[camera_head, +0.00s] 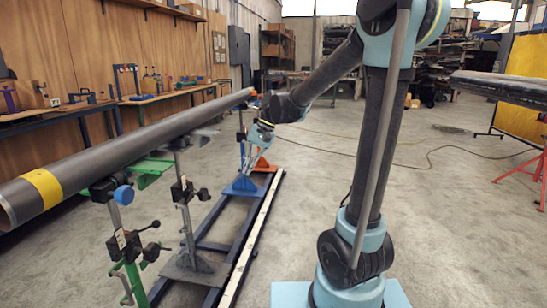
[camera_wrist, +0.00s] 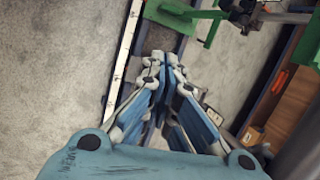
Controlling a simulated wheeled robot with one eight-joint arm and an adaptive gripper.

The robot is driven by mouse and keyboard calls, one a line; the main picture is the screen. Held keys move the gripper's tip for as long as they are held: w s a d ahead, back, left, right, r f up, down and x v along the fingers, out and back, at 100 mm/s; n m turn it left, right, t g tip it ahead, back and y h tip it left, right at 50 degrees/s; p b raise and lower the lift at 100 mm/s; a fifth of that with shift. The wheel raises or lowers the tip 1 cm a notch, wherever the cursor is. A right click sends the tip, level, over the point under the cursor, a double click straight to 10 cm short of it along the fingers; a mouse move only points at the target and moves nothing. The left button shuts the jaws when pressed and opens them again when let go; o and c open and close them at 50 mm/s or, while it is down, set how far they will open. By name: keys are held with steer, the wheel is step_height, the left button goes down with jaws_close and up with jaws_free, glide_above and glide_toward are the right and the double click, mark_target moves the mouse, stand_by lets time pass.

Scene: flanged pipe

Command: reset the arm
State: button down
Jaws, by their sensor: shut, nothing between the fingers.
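My arm rises on the right side of the head view, bends at an elbow at the top, and reaches down to the left. My gripper (camera_head: 258,140) hangs at its end, near the far end of a long grey pipe (camera_head: 128,141). In the wrist view, my gripper (camera_wrist: 163,60) points away from the camera with its fingertips together and nothing between them. The pipe lies level on several stands and has a yellow band near its close end. No contact between my gripper and the pipe shows, though the gap is hard to judge.
A green stand (camera_head: 128,245) and a blue stand (camera_head: 240,184) carry clamps along a dark floor rail (camera_head: 213,246). Workbenches (camera_head: 110,105) line the left wall. A table (camera_head: 505,88) and a yellow screen (camera_head: 527,85) stand at right.

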steer(key=s+d+f+t+h, duration=0.1)
steer(key=s+d, duration=0.4)
steer(key=d, duration=0.3)
steer(key=s+d+f+t+h, duration=0.1)
steer(key=s+d+t, duration=0.1)
steer(key=s+d, duration=0.5)
steer(key=s+d+f+h, duration=0.1)
steer(key=s+d+f, duration=0.3)
steer(key=d, duration=0.2)
steer(key=s+d+f+t+h, duration=0.1)
steer(key=s+d+f, duration=0.3)
steer(key=d, duration=0.3)
steer(key=shift+f+n+h, duration=0.4)
